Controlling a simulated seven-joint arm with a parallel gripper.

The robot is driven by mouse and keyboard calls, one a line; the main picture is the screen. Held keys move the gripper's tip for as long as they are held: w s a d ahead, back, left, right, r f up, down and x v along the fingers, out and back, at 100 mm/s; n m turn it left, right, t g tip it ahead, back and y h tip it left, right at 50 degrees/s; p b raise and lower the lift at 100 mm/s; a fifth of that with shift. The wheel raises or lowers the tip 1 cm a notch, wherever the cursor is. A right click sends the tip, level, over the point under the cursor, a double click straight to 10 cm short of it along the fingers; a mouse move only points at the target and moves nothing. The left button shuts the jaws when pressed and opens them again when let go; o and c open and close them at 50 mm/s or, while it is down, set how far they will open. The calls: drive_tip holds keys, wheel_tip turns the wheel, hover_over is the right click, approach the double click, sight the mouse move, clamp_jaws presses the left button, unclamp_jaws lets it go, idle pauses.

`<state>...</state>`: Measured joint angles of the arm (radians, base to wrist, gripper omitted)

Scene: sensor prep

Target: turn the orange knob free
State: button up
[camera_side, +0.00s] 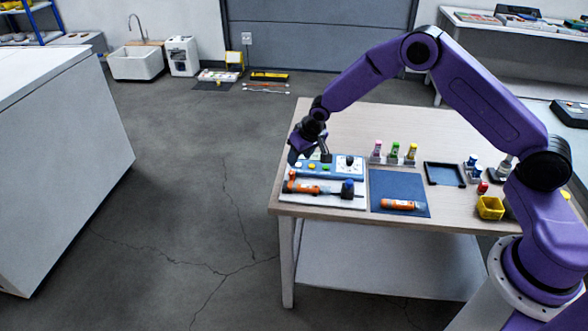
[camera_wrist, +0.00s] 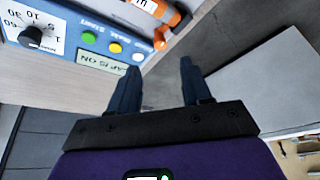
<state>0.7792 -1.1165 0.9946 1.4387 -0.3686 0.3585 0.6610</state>
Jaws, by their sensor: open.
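A small orange knob (camera_wrist: 159,41) shows in the wrist view at the end of an orange fitting, beside the panel's corner. In the side view an orange cylinder (camera_side: 304,188) with a pale label lies on a white tray (camera_side: 325,203) at the table's front left; the knob is hard to single out there. My gripper (camera_side: 309,157) is above the left end of the blue panel, its fingers apart and pointing down. In the wrist view my gripper (camera_wrist: 159,66) is open and empty, and the knob lies beyond the gap between its fingertips, not touching them.
The blue panel (camera_side: 334,170) carries coloured buttons and a black dial (camera_wrist: 31,37). A blue mat (camera_side: 399,185) with another orange cylinder (camera_side: 402,205) lies to the right. The table's left edge is close.

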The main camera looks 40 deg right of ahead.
sight(292, 172)
drive_tip(key=x, duration=0.8)
drive_tip(key=shift+w+f, duration=0.1)
drive_tip(key=shift+c, duration=0.3)
clamp_jaws()
